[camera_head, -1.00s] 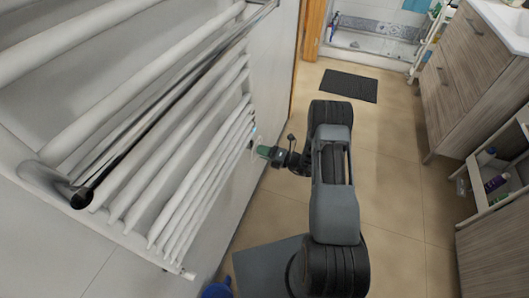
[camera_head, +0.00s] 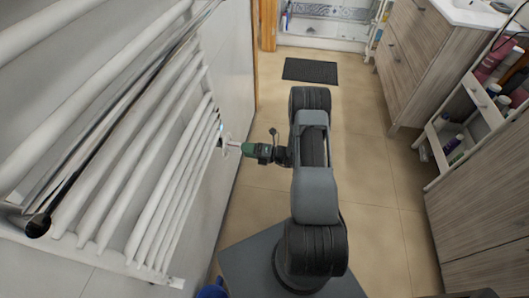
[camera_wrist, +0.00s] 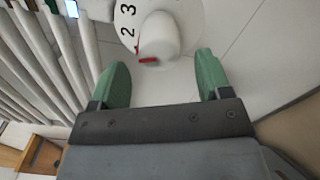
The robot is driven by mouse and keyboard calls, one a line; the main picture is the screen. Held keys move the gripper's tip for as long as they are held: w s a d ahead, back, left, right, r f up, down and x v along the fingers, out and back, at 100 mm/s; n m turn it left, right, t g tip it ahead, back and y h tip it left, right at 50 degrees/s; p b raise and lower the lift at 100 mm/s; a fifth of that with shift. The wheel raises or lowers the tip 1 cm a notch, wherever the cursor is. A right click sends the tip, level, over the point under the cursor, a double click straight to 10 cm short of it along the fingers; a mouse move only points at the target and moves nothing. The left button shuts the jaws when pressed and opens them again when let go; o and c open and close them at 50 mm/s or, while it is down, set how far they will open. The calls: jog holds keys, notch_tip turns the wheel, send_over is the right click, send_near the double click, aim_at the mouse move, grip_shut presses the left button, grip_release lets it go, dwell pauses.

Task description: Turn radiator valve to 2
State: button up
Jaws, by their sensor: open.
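The radiator valve has a white rounded knob (camera_wrist: 160,36) on a white dial disc (camera_wrist: 188,12), at the top middle of the wrist view. Black numbers 2 and 3 show left of the knob. A red mark (camera_wrist: 148,60) sits at the knob's lower edge, below the 2 in the picture. My gripper (camera_wrist: 161,62) is open, with one green finger on each side below the knob. The knob lies ahead between the fingertip directions; contact is not visible. In the head view the green fingers of my gripper (camera_head: 243,148) are beside the white valve (camera_head: 229,142).
The white towel radiator (camera_head: 150,150) is on the wall at left, close to my gripper. A wooden cabinet (camera_head: 425,55) and a shelf cart (camera_head: 442,135) with bottles stand at right. A dark mat (camera_head: 311,70) lies on the floor ahead. The tiled floor between is clear.

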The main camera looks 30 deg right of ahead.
jog(key=v, duration=0.8)
jog(key=shift+s, duration=0.1)
dwell(0.3)
